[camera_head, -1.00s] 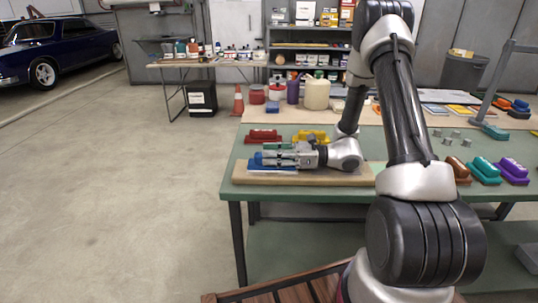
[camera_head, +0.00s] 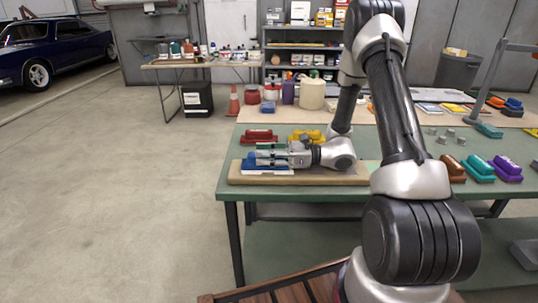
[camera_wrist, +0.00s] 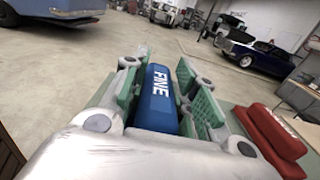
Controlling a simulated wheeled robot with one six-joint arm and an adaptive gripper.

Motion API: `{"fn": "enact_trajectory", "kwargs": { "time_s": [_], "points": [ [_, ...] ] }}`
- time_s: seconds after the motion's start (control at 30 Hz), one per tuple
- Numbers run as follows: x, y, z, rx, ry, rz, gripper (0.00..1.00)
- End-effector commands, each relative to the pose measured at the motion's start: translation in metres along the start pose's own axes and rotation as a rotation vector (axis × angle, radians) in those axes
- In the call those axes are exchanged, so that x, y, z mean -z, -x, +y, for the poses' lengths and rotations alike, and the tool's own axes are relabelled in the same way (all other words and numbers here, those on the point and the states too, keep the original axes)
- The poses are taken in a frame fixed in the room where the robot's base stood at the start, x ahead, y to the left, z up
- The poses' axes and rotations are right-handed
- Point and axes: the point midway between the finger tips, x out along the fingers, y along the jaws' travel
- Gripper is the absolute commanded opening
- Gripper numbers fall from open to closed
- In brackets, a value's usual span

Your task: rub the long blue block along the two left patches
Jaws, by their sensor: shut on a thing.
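The long blue block (camera_wrist: 157,98), marked "FINE", is between the green-padded fingers of my gripper (camera_wrist: 163,92) in the wrist view. In the head view my gripper (camera_head: 264,156) is shut on the blue block (camera_head: 251,163), low over the left end of a wooden board (camera_head: 325,179). A pale patch (camera_head: 268,172) shows on the board under the block. I cannot tell whether the block touches it. My gripper and arm hide the rest of the board's top, so a second patch is not clear.
A red block (camera_head: 259,136) and a yellow block (camera_head: 305,135) stand behind the board; the red one (camera_wrist: 274,140) is also beside my gripper in the wrist view. Brown (camera_head: 452,166), teal (camera_head: 478,169) and purple (camera_head: 507,169) blocks stand at the right of the green table (camera_head: 400,145).

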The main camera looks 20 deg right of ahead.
Motion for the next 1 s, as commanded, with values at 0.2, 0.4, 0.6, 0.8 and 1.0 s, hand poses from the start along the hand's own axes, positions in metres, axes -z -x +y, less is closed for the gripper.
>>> {"fn": "enact_trajectory", "kwargs": {
  "time_s": [0.2,0.4,0.6,0.8,1.0],
  "points": [
    [0.001,-0.004,0.0,0.0,-0.001,0.002,0.09],
    [0.001,0.008,0.0,0.001,-0.001,0.002,0.09],
    [0.0,0.014,0.0,0.001,-0.001,0.002,0.09],
    [0.0,0.024,0.0,0.001,-0.001,0.002,0.09],
    [0.0,0.018,0.0,-0.002,-0.001,0.001,0.09]
  ]
}}
